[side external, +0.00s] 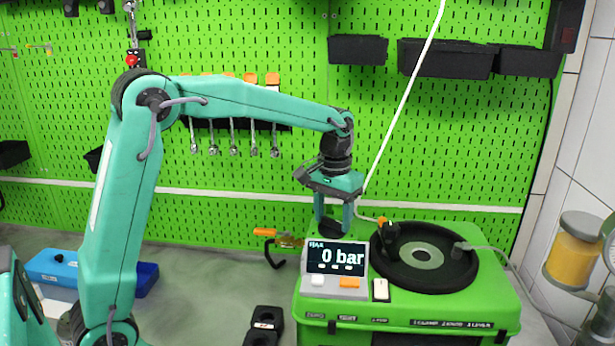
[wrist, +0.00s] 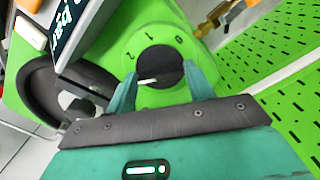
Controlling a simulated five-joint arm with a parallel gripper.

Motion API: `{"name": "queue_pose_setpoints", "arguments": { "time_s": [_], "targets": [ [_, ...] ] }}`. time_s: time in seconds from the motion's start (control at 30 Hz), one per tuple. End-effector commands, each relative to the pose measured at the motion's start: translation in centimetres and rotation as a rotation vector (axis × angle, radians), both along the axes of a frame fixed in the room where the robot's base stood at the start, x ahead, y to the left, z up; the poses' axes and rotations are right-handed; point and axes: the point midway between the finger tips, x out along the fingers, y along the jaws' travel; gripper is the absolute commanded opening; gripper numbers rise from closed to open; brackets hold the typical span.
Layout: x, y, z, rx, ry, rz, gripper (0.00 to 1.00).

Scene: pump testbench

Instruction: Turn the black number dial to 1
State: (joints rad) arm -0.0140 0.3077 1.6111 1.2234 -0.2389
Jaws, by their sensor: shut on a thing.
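The black dial (wrist: 160,62) is a round knob on a light-green disc with numbers along its rim, 0 among them. A short white mark on the dial points toward the left of the wrist view, away from the 0. My gripper (wrist: 158,73) has its two teal fingers on opposite sides of the dial, shut on it. In the side view, my gripper (side external: 333,222) points straight down behind the display, and the dial (side external: 331,229) shows only partly between the fingers.
The display (side external: 337,257) in front of the dial reads 0 bar. A black round plate (side external: 440,275) with a hose lies to the right on the green bench (side external: 450,305). An orange-handled valve (side external: 277,236) stands to the left. The green pegboard is behind.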

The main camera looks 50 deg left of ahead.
Motion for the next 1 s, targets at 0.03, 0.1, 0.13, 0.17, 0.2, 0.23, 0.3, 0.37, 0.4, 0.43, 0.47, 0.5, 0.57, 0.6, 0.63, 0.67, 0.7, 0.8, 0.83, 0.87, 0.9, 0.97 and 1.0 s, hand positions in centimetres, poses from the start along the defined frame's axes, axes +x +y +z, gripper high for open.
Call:
{"name": "queue_pose_setpoints", "arguments": {
  "time_s": [0.03, 0.1, 0.13, 0.17, 0.2, 0.23, 0.3, 0.37, 0.4, 0.43, 0.47, 0.5, 0.57, 0.6, 0.63, 0.67, 0.7, 0.8, 0.83, 0.87, 0.9, 0.97, 1.0],
  "targets": [
    [0.00, 0.02, 0.11, 0.000, -0.001, -0.041, 0.30],
    [-0.01, 0.03, 0.11, 0.000, -0.001, -0.105, 0.30],
    [-0.01, 0.04, 0.12, 0.000, -0.001, -0.133, 0.30],
    [-0.01, 0.05, 0.12, 0.000, -0.001, -0.161, 0.30],
    [-0.01, 0.06, 0.12, 0.000, -0.001, -0.199, 0.30],
    [-0.01, 0.06, 0.13, 0.000, -0.001, -0.228, 0.30],
    [-0.01, 0.08, 0.13, 0.000, -0.002, -0.294, 0.30],
    [-0.01, 0.09, 0.14, 0.000, -0.002, -0.351, 0.30],
    [-0.01, 0.10, 0.14, 0.000, -0.002, -0.389, 0.30],
    [-0.01, 0.10, 0.15, 0.000, -0.002, -0.418, 0.30],
    [-0.01, 0.11, 0.15, 0.000, -0.002, -0.446, 0.30],
    [0.00, 0.12, 0.15, 0.000, -0.002, -0.484, 0.30],
    [0.01, 0.14, 0.16, 0.000, -0.002, -0.541, 0.30],
    [0.00, 0.15, 0.16, 0.000, -0.002, -0.579, 0.30],
    [0.01, 0.15, 0.16, 0.000, -0.002, -0.608, 0.30],
    [0.01, 0.16, 0.16, 0.000, -0.002, -0.636, 0.30],
    [0.02, 0.17, 0.16, 0.000, -0.002, -0.674, 0.30],
    [0.03, 0.18, 0.17, 0.000, -0.002, -0.769, 0.30],
    [0.03, 0.19, 0.17, 0.000, -0.002, -0.797, 0.30],
    [0.03, 0.19, 0.18, 0.000, -0.002, -0.826, 0.30],
    [0.04, 0.21, 0.18, 0.000, -0.002, -0.864, 0.30],
    [0.05, 0.21, 0.18, 0.001, -0.002, -0.921, 0.30],
    [0.06, 0.22, 0.19, 0.001, -0.002, -0.958, 0.30]
  ]
}}
